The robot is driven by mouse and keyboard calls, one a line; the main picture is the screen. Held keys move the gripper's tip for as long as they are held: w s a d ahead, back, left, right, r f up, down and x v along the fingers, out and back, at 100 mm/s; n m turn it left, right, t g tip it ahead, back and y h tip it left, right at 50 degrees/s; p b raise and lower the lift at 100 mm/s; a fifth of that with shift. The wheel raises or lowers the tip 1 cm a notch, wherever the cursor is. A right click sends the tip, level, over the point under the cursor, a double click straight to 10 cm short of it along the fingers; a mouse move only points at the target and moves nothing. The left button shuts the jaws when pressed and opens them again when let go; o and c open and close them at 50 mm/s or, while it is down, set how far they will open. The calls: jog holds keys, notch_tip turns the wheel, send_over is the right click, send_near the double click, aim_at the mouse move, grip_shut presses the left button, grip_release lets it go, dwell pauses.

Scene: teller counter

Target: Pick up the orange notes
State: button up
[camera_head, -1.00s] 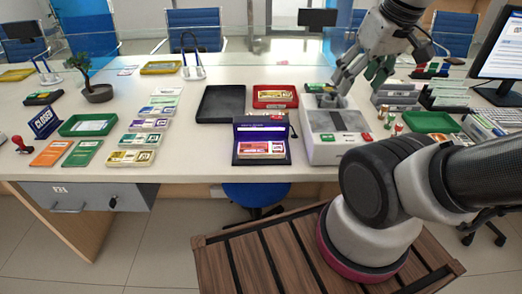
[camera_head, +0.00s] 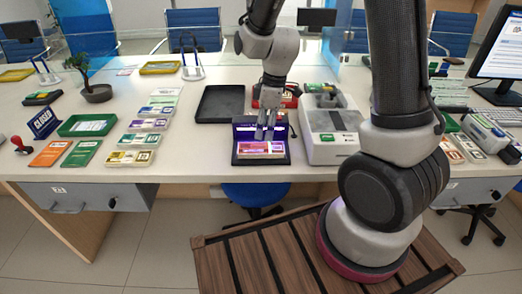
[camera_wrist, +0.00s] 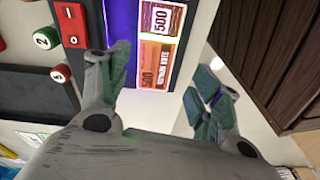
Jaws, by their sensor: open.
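The orange notes (camera_head: 262,148), a banded bundle marked 500, lie under the purple light of a dark note checker (camera_head: 236,160) on the counter. They also show in the wrist view (camera_wrist: 157,52), between and beyond my fingers. My gripper (camera_head: 265,135) points down over the checker, in front of its lit back panel. It is open and empty, with its fingers (camera_wrist: 155,85) well apart in the wrist view. I cannot tell the exact height of the fingertips above the notes.
A white counting machine (camera_head: 332,148) stands close on the right. A black tray (camera_head: 220,103) lies behind on the left, and a red tray (camera_head: 289,98) is partly hidden behind my gripper. Several note bundles (camera_head: 138,140) form a row at left. Bare counter lies between them and the checker.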

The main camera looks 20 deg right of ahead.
aim_at(261, 147)
jog(key=shift+w+f+n, duration=0.1)
jog(key=shift+w+n, duration=0.25)
jog(key=shift+n, duration=0.45)
jog(key=f, duration=0.5)
jog(key=a+f, duration=0.1)
jog(key=f, duration=0.1)
jog(key=shift+a+f, duration=0.1)
jog(key=shift+f, duration=0.15)
jog(key=c, duration=0.9)
jog(key=shift+r, duration=0.1)
